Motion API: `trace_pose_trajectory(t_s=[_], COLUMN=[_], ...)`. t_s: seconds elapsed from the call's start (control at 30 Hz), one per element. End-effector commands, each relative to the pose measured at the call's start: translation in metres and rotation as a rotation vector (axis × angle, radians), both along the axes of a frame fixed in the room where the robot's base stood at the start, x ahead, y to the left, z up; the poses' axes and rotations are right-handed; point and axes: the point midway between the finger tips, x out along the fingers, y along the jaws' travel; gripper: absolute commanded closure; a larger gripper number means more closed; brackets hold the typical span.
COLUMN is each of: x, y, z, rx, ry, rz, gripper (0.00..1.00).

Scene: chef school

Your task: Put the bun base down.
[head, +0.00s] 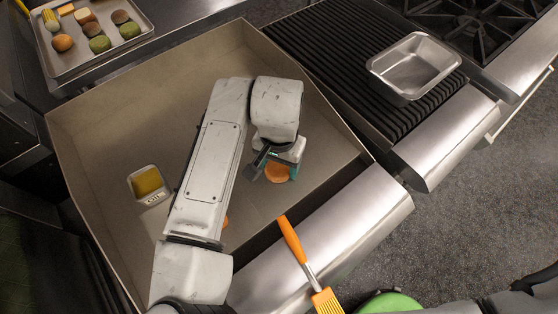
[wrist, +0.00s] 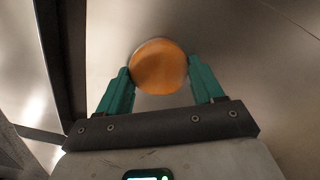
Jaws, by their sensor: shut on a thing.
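The bun base (head: 277,173) is a round orange-brown disc over the flat griddle (head: 290,198), near its right wall. My gripper (head: 280,163) is shut on it, with the teal fingers on either side. In the wrist view the bun base (wrist: 160,66) sits between the two fingertips of my gripper (wrist: 160,78), with bare metal around it. I cannot tell whether its underside touches the griddle. In the head view my gripper hides part of it.
A small oil container (head: 148,182) stands on the left of the griddle. Another orange piece (head: 225,222) is mostly hidden behind my arm. A food tray (head: 92,62) is at the upper left, an empty metal pan (head: 412,66) on the ribbed grill, an orange brush (head: 292,240) in front.

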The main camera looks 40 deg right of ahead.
Motion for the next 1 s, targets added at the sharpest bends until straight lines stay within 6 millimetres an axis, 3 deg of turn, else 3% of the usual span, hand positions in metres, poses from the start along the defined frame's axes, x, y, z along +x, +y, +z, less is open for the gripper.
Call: trace_pose_trajectory(t_s=[0.07, 0.1, 0.33, 0.67, 0.77, 1.0], x=[0.0, 0.0, 0.0, 0.0, 0.001, 0.001], y=[0.0, 0.0, 0.0, 0.0, 0.0, 0.0], z=[-0.003, -0.002, -0.002, 0.004, 0.015, 0.063], rx=[0.0, 0.0, 0.0, 0.0, -0.001, 0.0], ry=[0.0, 0.0, 0.0, 0.0, -0.003, -0.004], rz=[0.001, 0.0, 0.0, -0.001, -0.002, -0.003], gripper=[0.67, 0.3, 0.08, 0.08, 0.08, 0.08])
